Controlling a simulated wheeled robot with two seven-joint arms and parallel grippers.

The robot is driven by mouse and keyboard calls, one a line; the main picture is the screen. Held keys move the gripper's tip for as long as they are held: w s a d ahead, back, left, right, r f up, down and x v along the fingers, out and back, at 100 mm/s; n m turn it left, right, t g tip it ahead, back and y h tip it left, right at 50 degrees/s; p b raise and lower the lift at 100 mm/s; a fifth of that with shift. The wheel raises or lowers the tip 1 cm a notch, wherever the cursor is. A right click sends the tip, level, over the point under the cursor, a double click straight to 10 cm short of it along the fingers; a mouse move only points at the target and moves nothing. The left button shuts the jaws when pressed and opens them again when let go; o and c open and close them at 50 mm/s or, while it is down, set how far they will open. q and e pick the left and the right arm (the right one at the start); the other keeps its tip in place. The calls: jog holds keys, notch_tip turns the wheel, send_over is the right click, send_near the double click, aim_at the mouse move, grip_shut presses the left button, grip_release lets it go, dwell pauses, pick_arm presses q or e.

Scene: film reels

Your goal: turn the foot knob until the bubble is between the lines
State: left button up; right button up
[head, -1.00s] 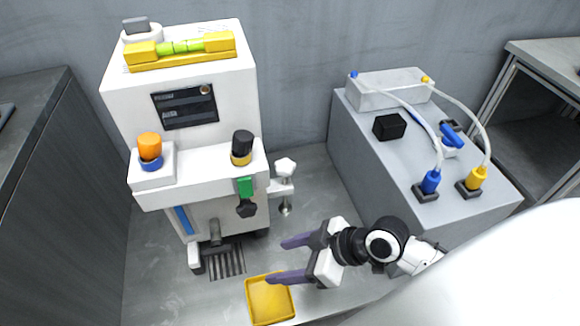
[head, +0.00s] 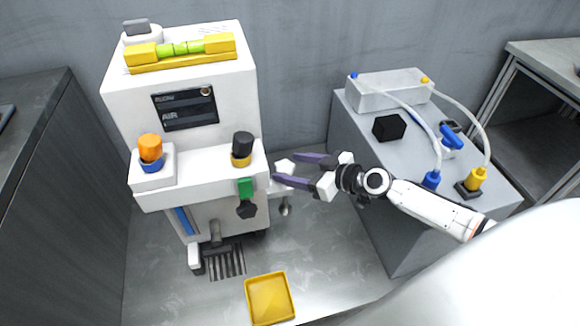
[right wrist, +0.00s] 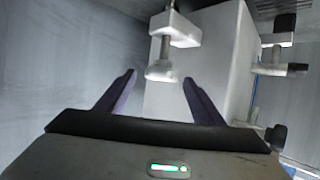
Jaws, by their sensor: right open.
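The foot knob (head: 284,166) is white and lobed. It tops an upright screw at the right side of the white machine (head: 180,90). My right gripper (head: 286,168) is open at the knob, its purple fingers either side of it, not closed. In the right wrist view, the pale knob (right wrist: 162,71) lies between and beyond the open fingers (right wrist: 160,85), with the screw and bracket (right wrist: 178,30) behind it. A yellow level (head: 182,60) with a green vial (head: 181,48) lies on the machine's top. The bubble's place against the lines is too small to tell. My left gripper is not in view.
A grey block (head: 385,190) at right carries a black cube (head: 390,127), tubes and blue and yellow plugs (head: 475,179). A black knob (head: 242,145) and green tab (head: 245,188) jut near the gripper.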

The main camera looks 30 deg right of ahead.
jog(key=shift+w+a+f, duration=0.25)
jog(key=shift+w+a, duration=0.05)
jog(key=shift+w, duration=0.15)
